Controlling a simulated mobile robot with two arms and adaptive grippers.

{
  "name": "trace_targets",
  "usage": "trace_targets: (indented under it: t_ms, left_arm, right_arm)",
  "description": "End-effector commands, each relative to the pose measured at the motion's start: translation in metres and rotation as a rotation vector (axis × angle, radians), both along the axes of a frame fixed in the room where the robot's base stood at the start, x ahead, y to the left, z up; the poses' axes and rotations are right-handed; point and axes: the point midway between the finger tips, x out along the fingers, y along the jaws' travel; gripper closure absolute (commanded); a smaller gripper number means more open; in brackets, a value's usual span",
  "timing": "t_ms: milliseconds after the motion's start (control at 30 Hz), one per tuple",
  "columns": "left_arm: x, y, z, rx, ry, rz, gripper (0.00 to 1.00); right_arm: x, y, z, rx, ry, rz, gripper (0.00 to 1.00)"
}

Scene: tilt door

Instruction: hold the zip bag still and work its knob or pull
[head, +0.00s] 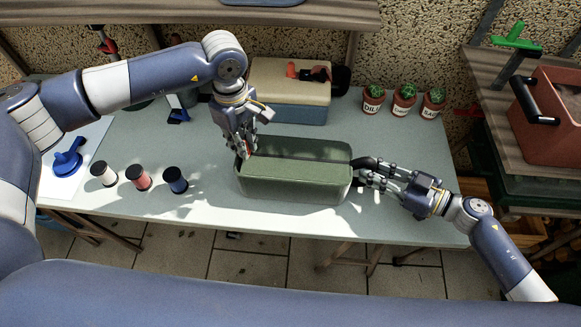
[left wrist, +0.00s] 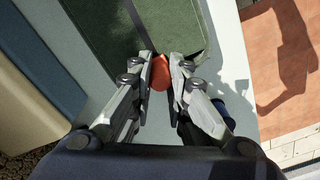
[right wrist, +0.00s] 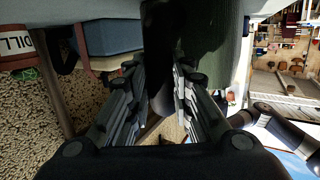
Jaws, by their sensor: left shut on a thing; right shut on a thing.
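The green zip bag (head: 295,187) lies on the table, long side across the head view. Its zip line runs along the top. In the left wrist view the bag (left wrist: 115,25) shows an orange pull (left wrist: 160,74) at its near end. My left gripper (head: 245,150) is at the bag's left end, its fingers (left wrist: 163,75) shut on the orange pull. My right gripper (head: 366,170) is at the right end, shut on a black handle (head: 363,162). In the right wrist view the dark handle (right wrist: 160,60) stands between the fingers, beside the green bag (right wrist: 208,35).
A blue and cream box (head: 290,95) stands behind the bag. Three potted cacti (head: 404,98) stand at the back right. Black (head: 104,174), red (head: 139,178) and blue (head: 175,181) spools stand to the left.

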Motion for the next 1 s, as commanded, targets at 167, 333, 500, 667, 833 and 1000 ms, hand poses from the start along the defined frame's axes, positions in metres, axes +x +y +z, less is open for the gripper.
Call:
trace_targets:
  t_ms: [167, 333, 500, 667, 833, 1000]
  left_arm:
    - [0.001, 0.000, 0.000, -0.001, -0.002, 0.000, 1.00]
    - [0.001, -0.004, 0.001, -0.001, -0.002, -0.001, 1.00]
    - [0.001, -0.016, 0.001, -0.002, -0.003, -0.002, 1.00]
    - [0.000, -0.027, 0.001, -0.002, -0.002, -0.001, 1.00]
    - [0.000, -0.039, 0.001, -0.002, -0.002, -0.003, 1.00]
    - [0.000, -0.051, 0.001, -0.003, -0.002, -0.002, 1.00]
  right_arm:
    - [0.000, -0.001, -0.002, -0.004, 0.002, -0.001, 1.00]
    - [0.000, -0.001, -0.002, -0.004, 0.002, -0.001, 1.00]
    - [0.000, 0.000, -0.002, -0.003, 0.002, 0.000, 1.00]
    - [-0.001, 0.000, -0.002, -0.003, 0.002, 0.000, 1.00]
    - [-0.001, 0.000, -0.002, -0.003, 0.002, 0.001, 1.00]
    - [-0.001, 0.000, -0.002, -0.002, 0.003, 0.001, 1.00]
